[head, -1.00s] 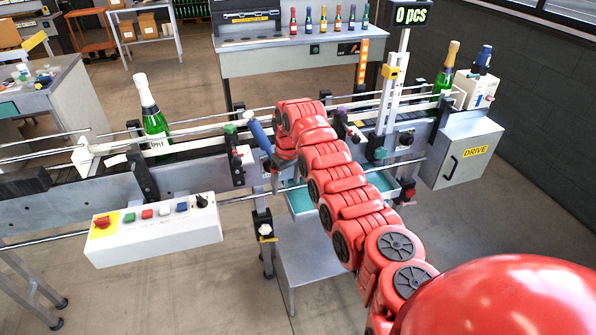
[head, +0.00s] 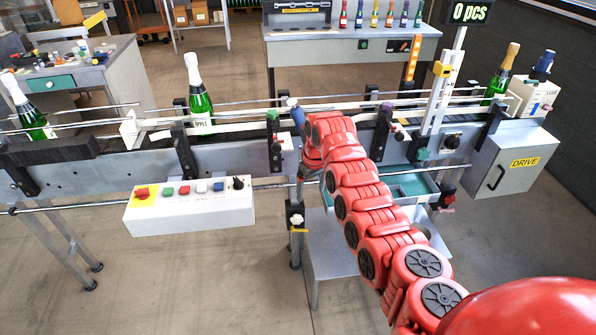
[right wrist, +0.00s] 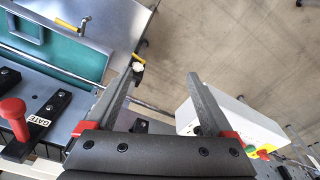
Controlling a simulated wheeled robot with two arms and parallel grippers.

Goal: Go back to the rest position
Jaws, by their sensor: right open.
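My red right arm reaches from the lower right to the conveyor in the head view, its far end beside a blue-grey handle (head: 296,113). My right gripper (right wrist: 164,74) shows clearly in the right wrist view. Its two grey fingers are apart with nothing between them. It hangs over the front of the line, with floor below and the white control box to its right. In the head view its fingers are mostly hidden by the arm. My left gripper is not in view.
Green bottles with white tops stand on the line at the left (head: 28,110) and left of centre (head: 199,98). A gold-topped bottle (head: 500,72) stands at the right. The control box (head: 190,207), teal tray (right wrist: 62,50) and red-knobbed gate lever (right wrist: 15,118) are close by.

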